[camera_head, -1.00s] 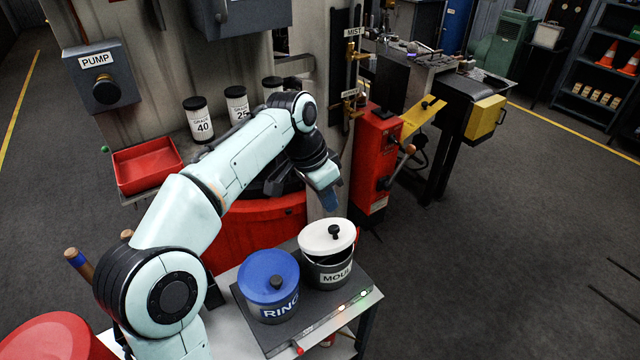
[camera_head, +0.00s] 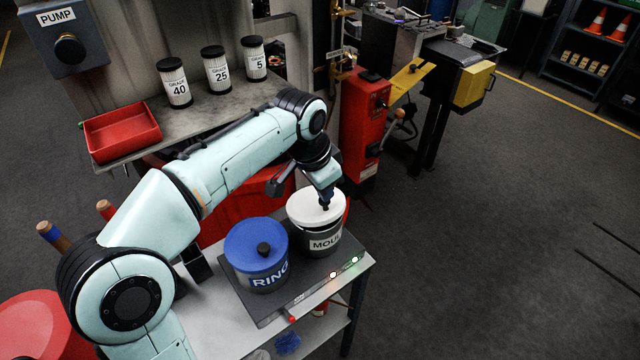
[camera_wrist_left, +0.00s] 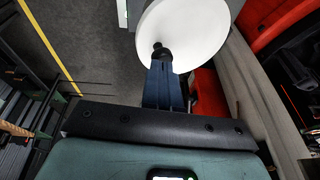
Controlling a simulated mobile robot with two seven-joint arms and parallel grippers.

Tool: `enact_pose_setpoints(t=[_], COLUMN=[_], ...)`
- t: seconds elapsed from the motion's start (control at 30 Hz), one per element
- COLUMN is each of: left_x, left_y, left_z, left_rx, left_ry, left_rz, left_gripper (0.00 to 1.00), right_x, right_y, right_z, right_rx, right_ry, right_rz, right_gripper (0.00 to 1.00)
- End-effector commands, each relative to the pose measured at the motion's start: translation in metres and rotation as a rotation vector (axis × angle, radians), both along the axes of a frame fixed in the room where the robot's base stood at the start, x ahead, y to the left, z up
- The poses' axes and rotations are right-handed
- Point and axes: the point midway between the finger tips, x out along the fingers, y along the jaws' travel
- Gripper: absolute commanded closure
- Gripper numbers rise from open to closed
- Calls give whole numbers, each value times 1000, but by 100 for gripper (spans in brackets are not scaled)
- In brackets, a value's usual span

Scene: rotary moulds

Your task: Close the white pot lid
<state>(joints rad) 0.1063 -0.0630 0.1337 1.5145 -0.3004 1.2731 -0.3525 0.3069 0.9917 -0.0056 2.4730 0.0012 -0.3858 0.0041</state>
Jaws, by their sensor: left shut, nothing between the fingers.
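The white pot lid (camera_head: 301,205) with a black knob (camera_head: 325,208) is on the dark pot labelled MOUL… (camera_head: 322,244), on the small table. A dark band shows under the lid's front edge; I cannot tell how fully it is seated. My left gripper (camera_head: 325,199) points down over the lid, with its blue fingertips at the knob. In the left wrist view, the left gripper's shut fingers (camera_wrist_left: 162,65) meet the black knob (camera_wrist_left: 160,50) on the white lid (camera_wrist_left: 190,28). Nothing is between the fingers. My right gripper is not in view.
The blue-lidded pot (camera_head: 250,240) labelled RING stands close to the left of the white-lidded pot. A red tray (camera_head: 122,133) and several labelled canisters (camera_head: 216,70) are on the shelf behind. A red machine column (camera_head: 363,130) stands behind right. The floor at right is open.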

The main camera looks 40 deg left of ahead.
Motion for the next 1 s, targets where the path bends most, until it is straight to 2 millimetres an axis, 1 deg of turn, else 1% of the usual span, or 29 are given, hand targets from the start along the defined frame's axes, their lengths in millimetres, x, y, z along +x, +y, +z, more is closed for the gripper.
enact_pose_setpoints(t=[0.03,0.13,0.2,0.3,0.67,0.77,0.87,1.0], left_x=[-3,-4,-5,-6,-5,-4,-1,7], left_y=[-5,-12,-16,-19,-19,-19,-19,-19], left_z=[-11,-19,-26,-29,-27,-22,-10,17], left_rx=[35,98,109,107,106,106,106,106], left_ry=[-7,-29,-34,-36,-36,-36,-38,-42], left_rz=[-5,-5,-3,0,1,1,0,0], left_gripper=[100,100,100,100,100,100,100,100], right_x=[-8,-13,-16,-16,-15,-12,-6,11], right_y=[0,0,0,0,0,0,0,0], right_z=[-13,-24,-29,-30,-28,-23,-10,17], right_rx=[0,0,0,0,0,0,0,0], right_ry=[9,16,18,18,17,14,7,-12], right_rz=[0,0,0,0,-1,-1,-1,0], right_gripper=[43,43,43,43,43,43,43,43])
